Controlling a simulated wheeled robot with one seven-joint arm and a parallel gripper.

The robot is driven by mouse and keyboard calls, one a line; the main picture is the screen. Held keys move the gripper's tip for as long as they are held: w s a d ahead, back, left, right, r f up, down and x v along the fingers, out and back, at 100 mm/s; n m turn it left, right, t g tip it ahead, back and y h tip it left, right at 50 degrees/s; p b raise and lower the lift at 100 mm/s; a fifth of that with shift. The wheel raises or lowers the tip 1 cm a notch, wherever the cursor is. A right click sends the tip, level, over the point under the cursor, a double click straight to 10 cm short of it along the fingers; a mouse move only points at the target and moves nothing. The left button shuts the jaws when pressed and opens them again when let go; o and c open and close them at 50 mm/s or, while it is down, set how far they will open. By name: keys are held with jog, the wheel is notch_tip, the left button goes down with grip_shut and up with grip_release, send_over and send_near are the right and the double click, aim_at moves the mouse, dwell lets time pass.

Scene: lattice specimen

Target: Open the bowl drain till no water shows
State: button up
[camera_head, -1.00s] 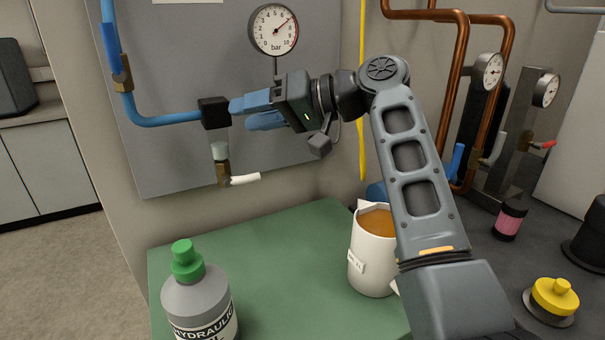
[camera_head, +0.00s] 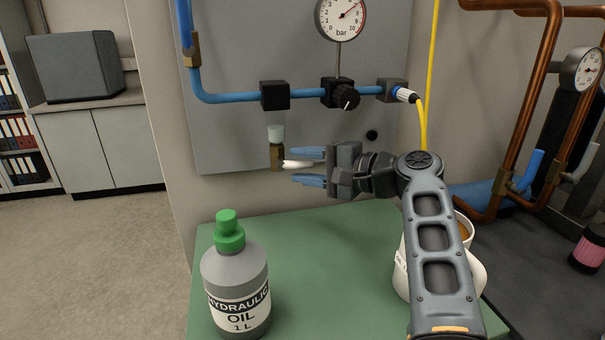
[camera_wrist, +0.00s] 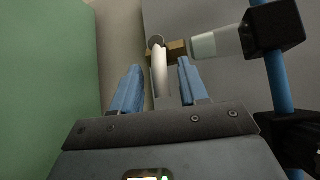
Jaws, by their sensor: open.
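The filter bowl (camera_head: 276,133) is a small pale, cloudy cylinder under a black block (camera_head: 275,95) on the blue pipe. I cannot tell the water level in it. A brass drain valve (camera_head: 277,160) sits below the bowl, with a white lever (camera_head: 299,164) pointing right, roughly level. My gripper (camera_head: 294,167) is open, its blue fingers pointing left, one above and one below the lever's end. In the wrist view, the white lever (camera_wrist: 160,75) lies between the parted fingers (camera_wrist: 159,66), with the brass valve (camera_wrist: 177,48) and bowl (camera_wrist: 215,43) just beyond.
A grey oil bottle with a green cap (camera_head: 235,290) stands on the green mat (camera_head: 315,250). A pressure gauge (camera_head: 341,15), black knob (camera_head: 345,98) and yellow hose (camera_head: 422,125) are above the gripper. The mat's middle is clear.

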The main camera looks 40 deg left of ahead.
jog(key=shift+a, duration=0.5)
jog(key=shift+s, duration=0.1)
jog(key=shift+c, duration=0.2)
grip_shut()
